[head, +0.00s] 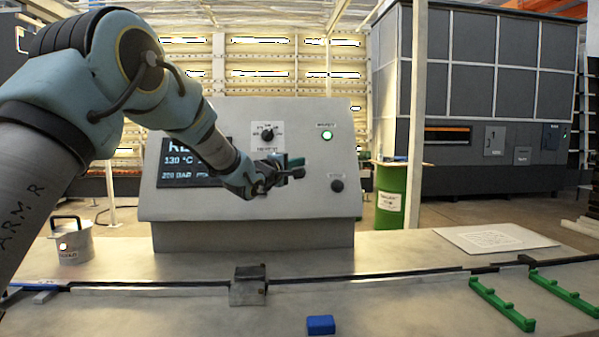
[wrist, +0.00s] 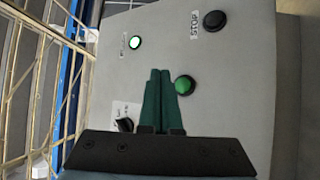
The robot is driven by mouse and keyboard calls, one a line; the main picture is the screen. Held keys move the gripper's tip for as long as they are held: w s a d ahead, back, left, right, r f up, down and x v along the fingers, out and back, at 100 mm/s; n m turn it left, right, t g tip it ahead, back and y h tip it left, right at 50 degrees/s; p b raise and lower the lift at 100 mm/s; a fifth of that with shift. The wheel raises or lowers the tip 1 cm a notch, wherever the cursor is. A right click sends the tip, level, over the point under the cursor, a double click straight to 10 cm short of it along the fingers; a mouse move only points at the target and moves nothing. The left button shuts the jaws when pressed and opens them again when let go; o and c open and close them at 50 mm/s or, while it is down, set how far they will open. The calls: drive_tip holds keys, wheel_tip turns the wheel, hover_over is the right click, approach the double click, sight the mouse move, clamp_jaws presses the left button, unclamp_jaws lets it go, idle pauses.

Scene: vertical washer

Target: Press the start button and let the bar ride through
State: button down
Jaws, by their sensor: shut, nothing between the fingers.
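The green start button (wrist: 184,85) is on the sloped grey control panel (head: 250,205), just beside my fingertips in the wrist view. In the head view my gripper covers much of that spot. My gripper (head: 294,162) is shut and empty, its green fingers together in the wrist view (wrist: 160,72). I cannot tell whether they touch the panel. A black button labelled STOP (wrist: 214,20) also shows in the head view (head: 337,186). No bar is clearly identifiable; a long dark strip (head: 370,277) runs along the bench.
A lit green lamp (head: 327,135) and a black knob (head: 267,133) are near my gripper. My arm partly covers the screen (head: 180,170). A grey block (head: 248,287), blue block (head: 320,325), green rack (head: 502,303) and lidded pot (head: 72,241) stand on the bench.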

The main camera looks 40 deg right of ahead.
drive_tip(key=shift+w+d+f+p, duration=0.25)
drive_tip(key=shift+w+d+f, duration=0.15)
drive_tip(key=shift+w+d, duration=0.15)
drive_tip(key=shift+w+d+f+p, duration=0.2)
drive_tip(key=shift+w+d+f, duration=0.2)
drive_tip(key=shift+w, duration=0.3)
drive_tip(key=shift+w+d+f+p, duration=0.25)
drive_tip(key=shift+w+d+f, duration=0.15)
drive_tip(key=shift+w+d, duration=0.15)
drive_tip(key=shift+w, duration=0.15)
idle(0.7)
drive_tip(key=shift+w+d+f, duration=0.15)
drive_tip(key=shift+d, duration=0.05)
drive_tip(key=shift+w+d+f+p, duration=0.25)
drive_tip(key=shift+w+d+p, duration=0.1)
drive_tip(key=shift+p, duration=0.15)
idle(0.8)
drive_tip(key=shift+a, duration=0.1)
drive_tip(key=shift+s+a+r, duration=0.4)
drive_tip(key=shift+s+a, duration=0.1)
drive_tip(key=shift+s, duration=0.15)
